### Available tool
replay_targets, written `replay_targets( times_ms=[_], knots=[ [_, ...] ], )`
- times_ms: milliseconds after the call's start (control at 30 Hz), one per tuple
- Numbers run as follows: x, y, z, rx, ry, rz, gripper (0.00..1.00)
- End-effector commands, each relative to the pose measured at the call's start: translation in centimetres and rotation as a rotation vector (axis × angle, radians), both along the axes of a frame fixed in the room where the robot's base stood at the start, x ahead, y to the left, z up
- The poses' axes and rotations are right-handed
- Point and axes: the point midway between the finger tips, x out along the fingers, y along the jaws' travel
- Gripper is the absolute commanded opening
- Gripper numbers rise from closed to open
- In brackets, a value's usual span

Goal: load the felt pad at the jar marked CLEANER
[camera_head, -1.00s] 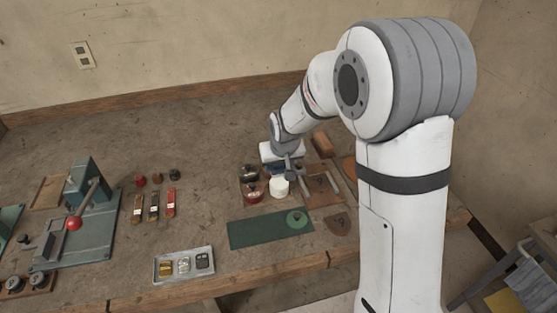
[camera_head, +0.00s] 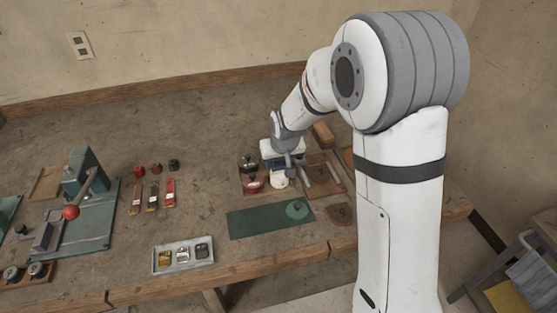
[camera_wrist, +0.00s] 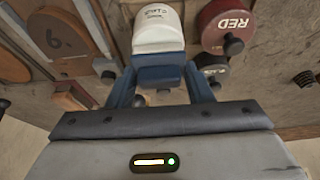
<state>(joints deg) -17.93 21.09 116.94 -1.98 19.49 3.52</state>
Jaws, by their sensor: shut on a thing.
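A white jar (camera_head: 279,182) stands in the jar group at the table's right. In the wrist view the white jar (camera_wrist: 157,28) carries small dark lettering, upside down and hard to read, that fits CLEANER. My gripper (camera_head: 287,168) is right over this jar and covers part of its top. I cannot tell whether the pad touches the jar's contents.
A jar marked RED (camera_wrist: 228,25) and a dark jar (camera_head: 249,162) stand close beside the white jar. A board marked 6 (camera_wrist: 55,40) lies on the other side. A green mat (camera_head: 265,220) lies in front, and a metal tray (camera_head: 184,268) with small parts is at front left.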

Motion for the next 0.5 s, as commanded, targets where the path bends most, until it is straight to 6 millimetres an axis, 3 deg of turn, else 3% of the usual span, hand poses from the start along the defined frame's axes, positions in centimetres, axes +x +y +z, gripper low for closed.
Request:
replay_targets(
  times_ms=[500],
  knots=[
    [0.01, -0.04, -0.61, 0.000, 0.000, -0.001, 0.28]
  ],
)
